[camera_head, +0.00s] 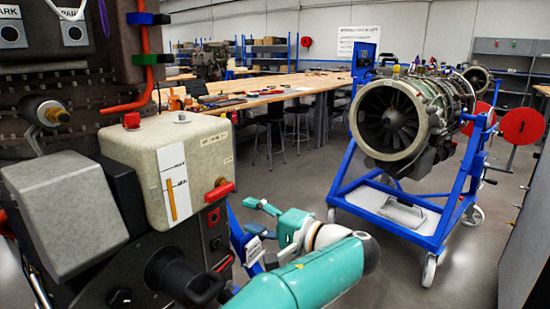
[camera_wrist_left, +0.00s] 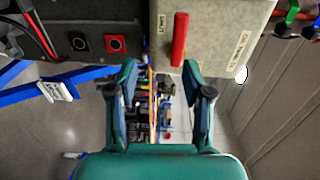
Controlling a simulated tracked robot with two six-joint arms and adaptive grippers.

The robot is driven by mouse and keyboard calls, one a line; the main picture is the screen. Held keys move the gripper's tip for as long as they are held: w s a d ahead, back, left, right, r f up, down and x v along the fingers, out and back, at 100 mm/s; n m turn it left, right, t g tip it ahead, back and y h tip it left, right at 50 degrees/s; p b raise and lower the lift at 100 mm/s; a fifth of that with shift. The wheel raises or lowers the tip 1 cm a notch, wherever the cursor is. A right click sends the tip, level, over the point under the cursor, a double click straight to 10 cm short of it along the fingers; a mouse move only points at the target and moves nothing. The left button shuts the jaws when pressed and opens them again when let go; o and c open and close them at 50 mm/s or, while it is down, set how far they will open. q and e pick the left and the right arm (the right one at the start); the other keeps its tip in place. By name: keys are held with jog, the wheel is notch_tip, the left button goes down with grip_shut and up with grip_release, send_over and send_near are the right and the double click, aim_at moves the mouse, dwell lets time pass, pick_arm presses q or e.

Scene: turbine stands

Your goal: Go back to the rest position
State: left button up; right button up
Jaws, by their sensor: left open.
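My left gripper (camera_head: 258,227) is teal and shows low in the middle of the head view, at the end of my teal arm. It is beside the beige box (camera_head: 205,150) with a red handle (camera_head: 219,191), with a gap between them. In the left wrist view its two fingers (camera_wrist_left: 160,78) are spread apart with nothing held between them. The red handle (camera_wrist_left: 179,40) shows there just beyond the fingertips, on the beige box. My right gripper is not in view.
A turbine engine (camera_head: 395,118) sits on a blue wheeled stand (camera_head: 385,212) at right. Left of my arm is dark machinery with a grey box (camera_head: 65,215) and a red pipe (camera_head: 135,102). A long wooden workbench (camera_head: 285,88) stands behind. Grey floor (camera_head: 300,185) lies open between.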

pick_arm(q)
notch_tip(320, 180, down, 15)
jog(key=w+a+m+g+h+p, duration=0.1)
jog(key=w+a+m+h+p, duration=0.15)
jog(key=m+h, duration=0.2)
jog(key=s+a+f+g+h+p, duration=0.1)
jog(key=s+f+g+h, duration=0.2)
jog(key=f, duration=0.5)
jog(key=s+f+g+h+p, duration=0.15)
jog(key=s+f, duration=0.25)
jog(key=f, duration=0.4)
jog(key=s+f+g+h+p, duration=0.1)
jog(key=s+f+g+h, duration=0.25)
jog(key=s+f, duration=0.55)
jog(key=s+n+h+p, duration=0.4)
jog(key=s+n+h, duration=0.2)
jog(key=s+n, duration=0.7)
jog(key=s, duration=0.5)
jog(key=shift+f+t, duration=0.15)
jog(key=shift+t, duration=0.25)
jog(key=shift+o, duration=0.2)
jog(key=shift+h, duration=0.25)
